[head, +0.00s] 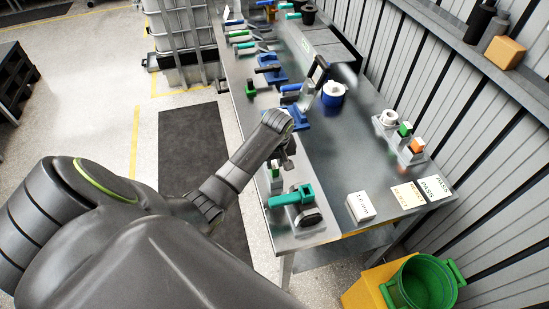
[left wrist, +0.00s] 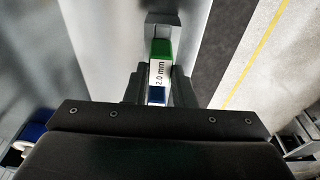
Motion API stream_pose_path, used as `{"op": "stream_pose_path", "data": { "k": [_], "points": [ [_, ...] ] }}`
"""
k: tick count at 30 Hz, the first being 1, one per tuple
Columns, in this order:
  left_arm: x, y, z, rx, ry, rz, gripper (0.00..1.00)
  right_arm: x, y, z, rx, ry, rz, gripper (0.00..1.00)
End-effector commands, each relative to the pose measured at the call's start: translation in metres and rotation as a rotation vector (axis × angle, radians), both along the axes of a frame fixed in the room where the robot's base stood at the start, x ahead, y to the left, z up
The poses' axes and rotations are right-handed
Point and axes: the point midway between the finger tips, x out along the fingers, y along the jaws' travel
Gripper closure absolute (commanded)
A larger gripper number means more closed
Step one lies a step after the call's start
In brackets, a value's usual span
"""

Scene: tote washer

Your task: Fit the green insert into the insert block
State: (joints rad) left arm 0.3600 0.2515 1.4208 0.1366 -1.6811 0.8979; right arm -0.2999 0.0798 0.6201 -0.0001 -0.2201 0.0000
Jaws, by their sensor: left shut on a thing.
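My left gripper (head: 287,160) is shut on a small insert with a green end (left wrist: 162,47), a white face marked 2.0 mm and a blue part between the fingers. In the head view its green and white end (head: 275,172) shows just below the gripper, over the bench's left edge area. A grey block (left wrist: 165,27) lies just beyond the green end in the left wrist view; I cannot tell whether they touch. A grey stepped block (head: 413,158) at the right of the bench carries green-topped and orange-topped pieces. My right gripper is not in view.
The steel bench (head: 345,165) has a clear middle. Blue fixtures and a blue-and-white roll (head: 333,94) stand farther back. A green bucket (head: 425,284) is off the front right.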

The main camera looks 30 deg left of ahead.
Motion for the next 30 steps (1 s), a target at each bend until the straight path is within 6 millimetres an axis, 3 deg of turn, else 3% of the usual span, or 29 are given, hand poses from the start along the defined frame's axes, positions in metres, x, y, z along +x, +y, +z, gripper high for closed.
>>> {"op": "stream_pose_path", "data": {
  "k": [23, 24, 28, 30],
  "points": [
    [0.0, -0.0001, -0.0015, 0.0, 0.0, 0.0, 1.0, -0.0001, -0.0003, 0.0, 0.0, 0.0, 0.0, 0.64],
    [0.0, -0.0001, -0.0015, 0.0, 0.0, 0.0, 0.72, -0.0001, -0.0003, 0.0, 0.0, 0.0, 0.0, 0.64],
    [0.0, -0.0001, -0.0015, 0.0, 0.0, 0.0, 0.55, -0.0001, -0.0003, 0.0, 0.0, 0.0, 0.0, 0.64],
    [0.0, -0.0001, -0.0015, 0.0, 0.0, 0.0, 0.52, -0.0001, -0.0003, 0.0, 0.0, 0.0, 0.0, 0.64]
  ]
}}
